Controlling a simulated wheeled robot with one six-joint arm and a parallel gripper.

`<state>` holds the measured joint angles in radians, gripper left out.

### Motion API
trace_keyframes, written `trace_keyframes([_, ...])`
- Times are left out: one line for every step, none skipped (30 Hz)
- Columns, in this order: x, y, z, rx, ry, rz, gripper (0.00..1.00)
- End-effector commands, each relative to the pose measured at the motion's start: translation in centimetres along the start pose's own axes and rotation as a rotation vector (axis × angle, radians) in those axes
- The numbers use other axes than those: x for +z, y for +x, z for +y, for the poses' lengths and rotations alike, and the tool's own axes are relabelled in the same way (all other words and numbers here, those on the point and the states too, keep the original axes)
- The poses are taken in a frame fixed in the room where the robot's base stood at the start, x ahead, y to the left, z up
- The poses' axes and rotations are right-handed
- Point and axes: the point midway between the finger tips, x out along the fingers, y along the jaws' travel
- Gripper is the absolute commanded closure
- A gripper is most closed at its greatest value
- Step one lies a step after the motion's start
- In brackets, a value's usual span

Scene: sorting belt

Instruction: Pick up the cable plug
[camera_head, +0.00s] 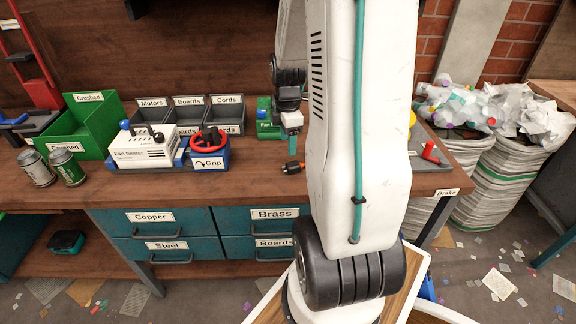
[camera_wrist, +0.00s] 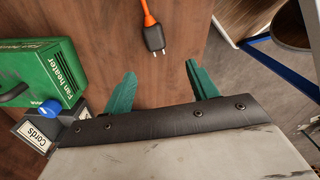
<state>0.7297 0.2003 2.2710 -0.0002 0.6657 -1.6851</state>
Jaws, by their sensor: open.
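The cable plug (camera_head: 293,167) lies on the wooden bench near its front edge, just below my gripper in the head view. In the wrist view the plug (camera_wrist: 154,38) is black with two metal prongs, on an orange cable that runs out of the top of the picture. My gripper (camera_wrist: 160,76) is open and empty, its two teal fingers apart.
A green fan heater box (camera_wrist: 42,72) and a Cords bin (camera_wrist: 38,130) stand left of the fingers in the wrist view. The red-handled Grip unit (camera_head: 209,154) and white fan heater (camera_head: 148,152) sit left on the bench. Bench around the plug is clear.

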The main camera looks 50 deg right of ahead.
Motion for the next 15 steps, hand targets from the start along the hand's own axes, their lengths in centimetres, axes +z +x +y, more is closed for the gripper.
trace_keyframes([0.8,0.8,0.3,-0.004,-0.017,0.001,0.42])
trace_keyframes([1.0,1.1,0.4,-0.004,-0.028,0.001,0.42])
trace_keyframes([1.3,1.5,0.5,-0.005,-0.039,0.001,0.42])
trace_keyframes([1.4,1.8,0.5,-0.006,-0.044,0.001,0.42])
trace_keyframes([1.5,2.1,0.5,-0.007,-0.049,0.001,0.42])
trace_keyframes([1.6,2.6,0.6,-0.007,-0.053,0.001,0.42])
trace_keyframes([1.6,2.9,0.6,-0.007,-0.054,0.001,0.42])
trace_keyframes([1.5,3.3,0.6,-0.008,-0.055,0.001,0.42])
trace_keyframes([1.5,3.7,0.6,-0.007,-0.055,0.001,0.42])
trace_keyframes([1.5,4.0,0.6,-0.007,-0.055,0.001,0.42])
trace_keyframes([1.5,4.3,0.5,-0.007,-0.055,0.001,0.42])
trace_keyframes([1.5,4.8,0.6,-0.007,-0.055,0.001,0.42])
trace_keyframes([1.5,5.2,0.6,-0.007,-0.054,0.001,0.42])
trace_keyframes([1.5,5.6,0.5,-0.008,-0.054,0.001,0.42])
trace_keyframes([1.5,6.2,0.5,-0.008,-0.054,0.001,0.42])
